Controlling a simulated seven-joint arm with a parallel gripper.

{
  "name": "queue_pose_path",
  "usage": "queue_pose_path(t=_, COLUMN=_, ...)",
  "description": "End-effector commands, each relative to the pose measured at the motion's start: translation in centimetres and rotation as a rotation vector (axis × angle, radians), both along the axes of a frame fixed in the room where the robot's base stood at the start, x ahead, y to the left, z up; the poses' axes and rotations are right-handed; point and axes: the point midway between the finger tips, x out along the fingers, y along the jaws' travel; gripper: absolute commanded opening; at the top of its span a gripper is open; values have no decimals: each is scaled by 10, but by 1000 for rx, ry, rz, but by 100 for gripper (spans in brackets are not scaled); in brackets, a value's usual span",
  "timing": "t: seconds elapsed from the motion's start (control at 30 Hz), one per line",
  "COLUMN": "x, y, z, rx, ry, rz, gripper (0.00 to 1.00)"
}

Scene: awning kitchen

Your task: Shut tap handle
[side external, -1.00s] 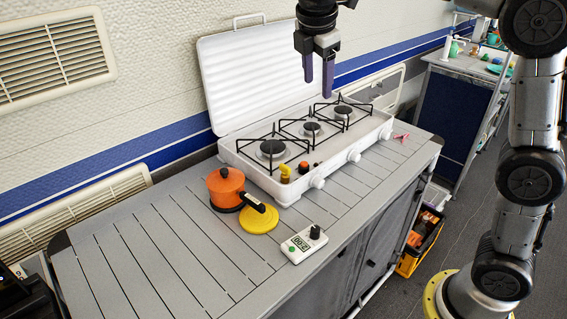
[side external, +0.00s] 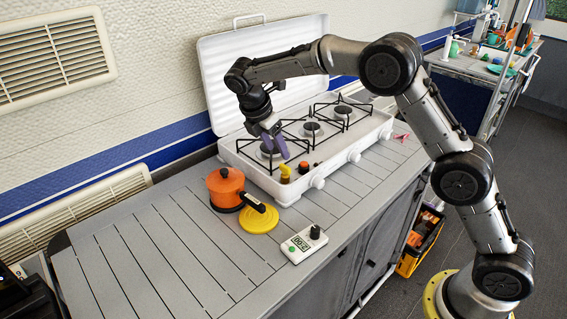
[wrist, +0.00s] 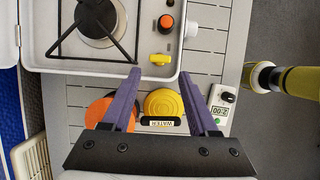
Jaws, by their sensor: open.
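A small yellow tap handle (side external: 285,172) stands at the near left corner of the white stove (side external: 262,186). In the wrist view the yellow handle (wrist: 160,58) lies crosswise, just beyond my fingertips and between their lines. My gripper (side external: 276,150) is open and empty, with purple fingers pointing down over the left burner, close above and behind the handle. The wrist view also shows the two spread fingers of my gripper (wrist: 160,74). I cannot tell the exact height gap, and no contact shows.
An orange-topped black knob (side external: 304,167) sits right of the handle. White knobs (side external: 317,181) line the stove's front. An orange pot (side external: 226,188), a yellow disc (side external: 259,219) and a white timer (side external: 303,243) stand on the slatted counter. The raised lid (side external: 262,75) is behind.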

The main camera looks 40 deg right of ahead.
Motion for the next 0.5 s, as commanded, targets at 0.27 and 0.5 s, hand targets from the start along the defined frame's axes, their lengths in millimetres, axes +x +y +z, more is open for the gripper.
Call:
queue_pose_path(t=0.27, x=-1, y=-20, z=-47, rx=0, ry=3, rz=-2, gripper=60)
queue_pose_path(t=0.5, x=0, y=-28, z=-65, rx=0, ry=1, rz=0, gripper=60)
